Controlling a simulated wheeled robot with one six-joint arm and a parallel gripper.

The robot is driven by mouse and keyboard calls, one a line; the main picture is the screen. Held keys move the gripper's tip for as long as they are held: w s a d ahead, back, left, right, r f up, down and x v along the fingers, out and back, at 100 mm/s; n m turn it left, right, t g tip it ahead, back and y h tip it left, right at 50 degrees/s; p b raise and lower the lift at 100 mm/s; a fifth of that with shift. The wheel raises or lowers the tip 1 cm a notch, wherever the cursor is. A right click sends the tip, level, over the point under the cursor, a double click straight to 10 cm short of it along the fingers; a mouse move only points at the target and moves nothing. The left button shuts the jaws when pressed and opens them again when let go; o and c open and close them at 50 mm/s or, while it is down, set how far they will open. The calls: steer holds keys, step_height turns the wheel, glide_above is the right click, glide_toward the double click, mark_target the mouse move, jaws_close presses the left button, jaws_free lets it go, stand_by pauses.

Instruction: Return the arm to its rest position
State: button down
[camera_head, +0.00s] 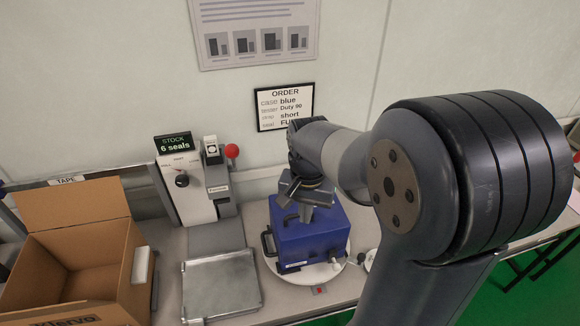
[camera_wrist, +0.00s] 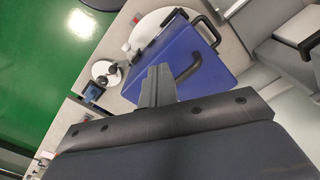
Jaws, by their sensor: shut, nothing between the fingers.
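My gripper (camera_head: 306,196) is above the blue case in the head view, at the end of my arm. In the wrist view my gripper (camera_wrist: 158,84) shows its fingers together, with nothing held between them. The blue case (camera_head: 316,238) stands closed on a round white turntable (camera_head: 300,277), with a dark handle at its left side. In the wrist view the case (camera_wrist: 173,50) lies beyond the fingers, with a dark handle on it. I cannot tell whether the fingertips touch the case.
An open cardboard box (camera_head: 70,225) stands at the left. A grey machine (camera_head: 190,185) with a red-knobbed lever (camera_head: 232,151) and a flat metal tray (camera_head: 222,286) stand between box and case. An order sign (camera_head: 285,107) hangs on the wall behind. Green floor (camera_wrist: 50,50) lies past the table edge.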

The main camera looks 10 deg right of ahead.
mark_target(302, 232)
steer(key=shift+w+f+b, duration=0.3)
steer(key=shift+f+b, duration=0.65)
steer(key=shift+f, duration=0.2)
steer(key=shift+w+f+b, duration=0.35)
steer(key=shift+f+b, duration=0.6)
steer(key=shift+f, duration=0.25)
steer(key=shift+w+f+b, duration=0.3)
steer(key=shift+f+b, duration=0.65)
steer(key=shift+f, duration=0.2)
